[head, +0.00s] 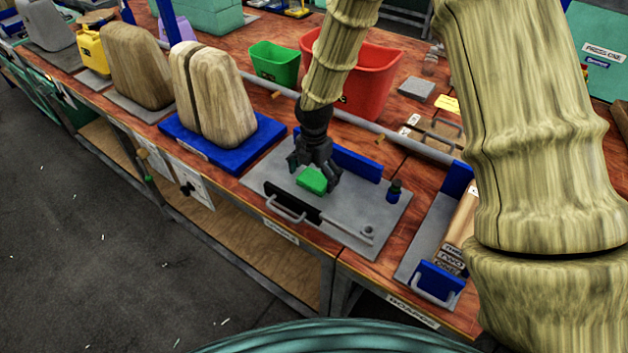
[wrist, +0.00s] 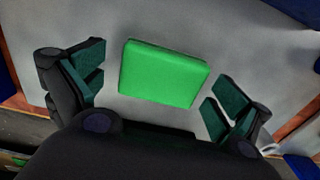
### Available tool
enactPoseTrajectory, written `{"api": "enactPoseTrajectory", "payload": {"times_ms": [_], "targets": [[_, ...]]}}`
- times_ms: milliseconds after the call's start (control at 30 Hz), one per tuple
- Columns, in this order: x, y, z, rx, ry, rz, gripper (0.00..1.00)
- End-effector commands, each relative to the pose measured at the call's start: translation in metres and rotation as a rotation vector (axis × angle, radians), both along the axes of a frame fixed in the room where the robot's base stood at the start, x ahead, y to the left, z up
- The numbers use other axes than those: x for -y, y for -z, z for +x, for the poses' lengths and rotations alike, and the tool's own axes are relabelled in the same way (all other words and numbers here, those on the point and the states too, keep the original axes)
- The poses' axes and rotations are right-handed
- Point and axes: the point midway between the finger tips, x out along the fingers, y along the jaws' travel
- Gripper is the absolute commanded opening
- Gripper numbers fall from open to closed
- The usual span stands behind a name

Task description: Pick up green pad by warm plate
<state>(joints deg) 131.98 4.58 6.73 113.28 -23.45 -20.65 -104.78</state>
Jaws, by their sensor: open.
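The green pad (head: 312,179) is a small bright green block lying on a grey metal plate (head: 350,213) on the workbench. In the wrist view the green pad (wrist: 164,73) lies flat and slightly turned, between and just beyond the open fingers. My gripper (head: 318,172) is right over the pad, pointing down, with its fingers spread on either side. In the wrist view my gripper (wrist: 155,88) is open and empty, with a gap between each finger and the pad. I cannot tell from the pictures which plate is warm.
A black bar with a metal handle (head: 287,211) stands at the plate's front edge. A blue bar (head: 352,163) is behind the pad, and a small dark blue knob (head: 393,190) is to its right. Wooden blocks on a blue base (head: 215,139) stand left. Red (head: 372,75) and green (head: 274,64) bins are behind.

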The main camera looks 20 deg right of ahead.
Motion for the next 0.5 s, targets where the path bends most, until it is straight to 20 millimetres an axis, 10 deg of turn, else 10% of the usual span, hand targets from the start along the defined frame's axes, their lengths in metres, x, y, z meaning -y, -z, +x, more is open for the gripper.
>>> {"api": "enactPoseTrajectory", "payload": {"times_ms": [300, 500], "targets": [[0.0, -0.0009, -0.0002, 0.0, 0.001, 0.0, 0.68], [0.0001, -0.0008, -0.0003, 0.0, 0.001, 0.0, 0.67]]}}
